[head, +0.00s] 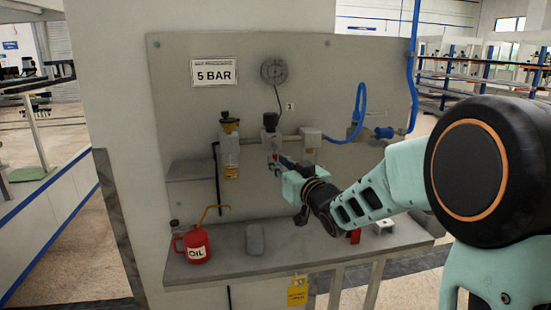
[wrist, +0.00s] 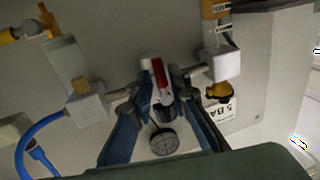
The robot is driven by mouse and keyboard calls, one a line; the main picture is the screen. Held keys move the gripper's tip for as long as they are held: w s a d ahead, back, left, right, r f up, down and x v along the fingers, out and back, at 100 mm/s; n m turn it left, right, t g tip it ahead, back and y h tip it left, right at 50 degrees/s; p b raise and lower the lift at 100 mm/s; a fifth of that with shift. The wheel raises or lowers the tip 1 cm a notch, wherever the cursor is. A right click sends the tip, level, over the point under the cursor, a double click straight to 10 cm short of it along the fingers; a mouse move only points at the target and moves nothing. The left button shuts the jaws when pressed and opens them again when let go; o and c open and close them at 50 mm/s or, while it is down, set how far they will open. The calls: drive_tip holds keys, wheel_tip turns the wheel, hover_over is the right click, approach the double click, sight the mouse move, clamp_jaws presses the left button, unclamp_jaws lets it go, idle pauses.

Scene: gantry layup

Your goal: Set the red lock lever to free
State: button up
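The red lock lever (wrist: 159,73) shows in the wrist view as a red strip along the pale body of the regulator (wrist: 147,68), with a dark knob (wrist: 163,109) below it in the picture. My gripper (wrist: 156,80) is open, with one finger on each side of the regulator and lever. I cannot tell whether either finger touches them. In the head view my gripper (head: 279,163) reaches the panel just below the regulator (head: 270,124); the lever is small there and partly hidden by my gripper. The lever's free and locked markings are not readable.
The grey panel (head: 340,75) carries a round gauge (head: 274,71), a yellow-topped filter unit (head: 229,130), a pipe and blue hose (head: 359,105). A "5 BAR" sign (head: 213,72) hangs above. Below, a shelf (head: 225,262) holds a red oil can (head: 196,246) and a grey object (head: 255,239).

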drive_tip(key=shift+x, duration=1.4)
clamp_jaws()
